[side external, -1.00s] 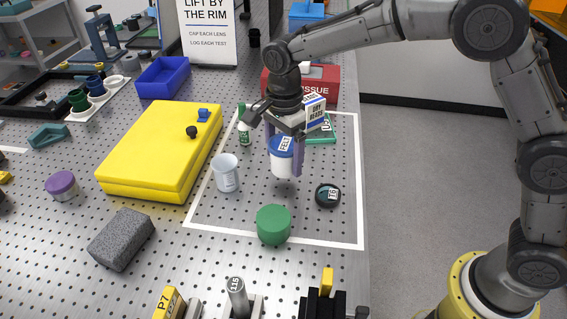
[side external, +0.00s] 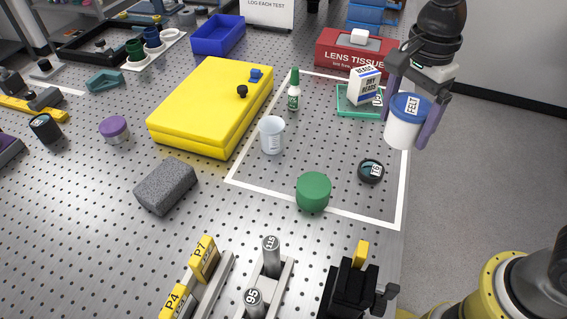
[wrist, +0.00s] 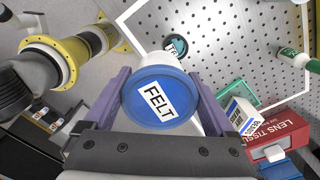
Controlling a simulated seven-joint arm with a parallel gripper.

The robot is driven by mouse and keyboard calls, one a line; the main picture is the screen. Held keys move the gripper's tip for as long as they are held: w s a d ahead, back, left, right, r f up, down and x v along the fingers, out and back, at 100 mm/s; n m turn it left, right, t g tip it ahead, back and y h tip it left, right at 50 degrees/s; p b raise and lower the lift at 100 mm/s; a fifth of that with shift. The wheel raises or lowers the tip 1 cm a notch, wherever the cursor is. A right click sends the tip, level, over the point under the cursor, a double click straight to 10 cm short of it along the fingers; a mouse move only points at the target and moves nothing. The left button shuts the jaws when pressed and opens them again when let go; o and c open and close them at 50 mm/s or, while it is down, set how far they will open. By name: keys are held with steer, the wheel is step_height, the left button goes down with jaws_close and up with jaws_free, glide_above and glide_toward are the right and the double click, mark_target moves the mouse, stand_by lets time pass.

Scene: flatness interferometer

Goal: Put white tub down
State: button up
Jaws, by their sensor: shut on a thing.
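The white tub (side external: 403,133) has a blue lid with a FELT label. My gripper (side external: 405,128) is shut on it, with a purple finger on either side. The tub is held upright or nearly so, apparently above the table near its right edge and the right white line. In the wrist view the tub's blue lid (wrist: 150,112) fills the space between my gripper's (wrist: 160,80) fingers. The lid hides most of the tub's body there.
Near the tub are a dark round item (side external: 370,171), a green tray (side external: 352,100) with a bead box (side external: 364,86), and a red tissue box (side external: 345,52). A beaker (side external: 272,137), green bottle (side external: 293,92) and green cylinder (side external: 313,190) stand left. The outlined area's middle is clear.

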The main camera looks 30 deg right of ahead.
steer(key=a+n, duration=0.6)
steer(key=a, duration=1.5)
steer(key=w+a+f, duration=0.8)
steer(key=w+a, duration=0.1)
steer(key=shift+w+a+f, duration=0.1)
steer(key=shift+a+f, duration=0.1)
steer(key=shift+a, duration=0.1)
steer(key=shift+w+a+f, duration=0.3)
steer(key=shift+a+f, duration=0.05)
steer(key=shift+f, duration=0.2)
steer(key=shift+w+a+f, duration=0.1)
steer(key=shift+f, duration=1.55)
steer(key=shift+f, duration=0.15)
